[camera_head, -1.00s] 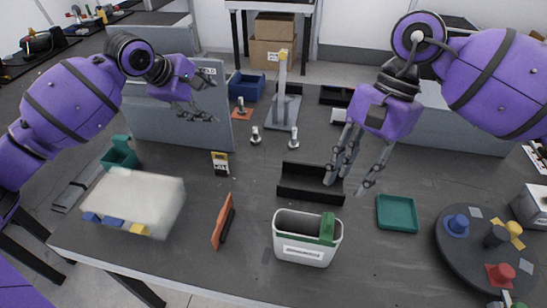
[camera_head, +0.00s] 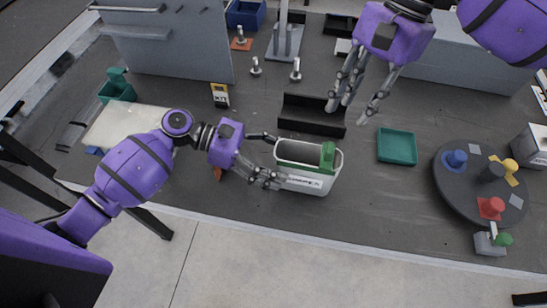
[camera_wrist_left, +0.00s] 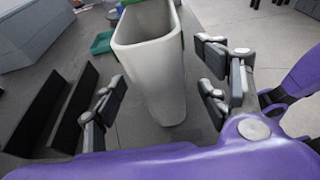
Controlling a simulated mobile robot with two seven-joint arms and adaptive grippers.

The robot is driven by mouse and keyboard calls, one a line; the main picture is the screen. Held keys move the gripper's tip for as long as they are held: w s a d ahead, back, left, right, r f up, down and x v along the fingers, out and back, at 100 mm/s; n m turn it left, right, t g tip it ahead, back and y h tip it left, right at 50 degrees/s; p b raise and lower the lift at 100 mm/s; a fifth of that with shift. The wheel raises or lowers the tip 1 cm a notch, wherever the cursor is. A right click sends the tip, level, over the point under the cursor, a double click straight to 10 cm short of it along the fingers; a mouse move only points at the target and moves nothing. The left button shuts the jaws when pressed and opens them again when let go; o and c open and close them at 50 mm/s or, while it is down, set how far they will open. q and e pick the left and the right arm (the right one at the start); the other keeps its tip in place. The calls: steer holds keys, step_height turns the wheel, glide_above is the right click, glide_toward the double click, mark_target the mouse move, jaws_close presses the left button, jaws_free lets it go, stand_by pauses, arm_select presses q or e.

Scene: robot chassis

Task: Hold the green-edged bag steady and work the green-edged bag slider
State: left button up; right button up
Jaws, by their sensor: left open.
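The green-edged bag (camera_head: 297,181) is a white, open-topped, upright pouch with a dark label at the front of the table. Its green slider (camera_head: 327,156) is at the right end of the top edge. My left gripper (camera_head: 270,160) is open at the bag's left end, one finger behind and one in front. In the left wrist view the bag (camera_wrist_left: 152,65) stands between the spread fingers (camera_wrist_left: 160,88), with gaps showing on both sides. My right gripper (camera_head: 352,110) has spread, empty fingers above the table, behind and right of the bag.
A black tray (camera_head: 312,122) lies just behind the bag, and a teal tray (camera_head: 397,146) to its right. A dark turntable (camera_head: 452,190) with coloured pieces is at the right. My left arm partly covers a pale slab (camera_head: 115,128) and an orange piece (camera_head: 217,174).

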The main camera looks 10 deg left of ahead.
mark_target(305, 171)
arm_select(q)
steer(key=x, duration=0.7)
steer(key=c, duration=1.4)
steer(key=shift+f, duration=0.1)
